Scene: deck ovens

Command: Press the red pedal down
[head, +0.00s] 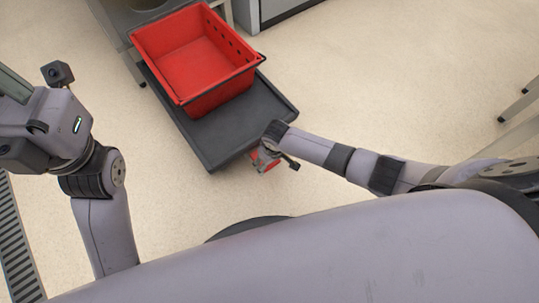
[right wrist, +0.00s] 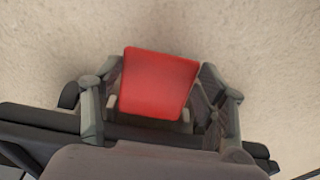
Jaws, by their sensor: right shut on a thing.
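The red pedal (right wrist: 158,84) fills the middle of the right wrist view, between the two grey fingers of my right gripper (right wrist: 161,98). The fingers flank its left and right sides, and the gripper is shut on it. In the head view a small red part of the pedal (head: 268,167) shows at the near right end of a dark grey cart (head: 215,150), partly hidden by my right gripper (head: 267,157). My left arm is at the left edge of the head view; its fingers are not seen.
A red crate (head: 167,83) stands on the cart's dark deck. Pale floor is open to the right of the cart and between the cart and my left arm. Metal legs (head: 518,105) stand at the right edge, and a floor grate (head: 17,245) lies at the lower left.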

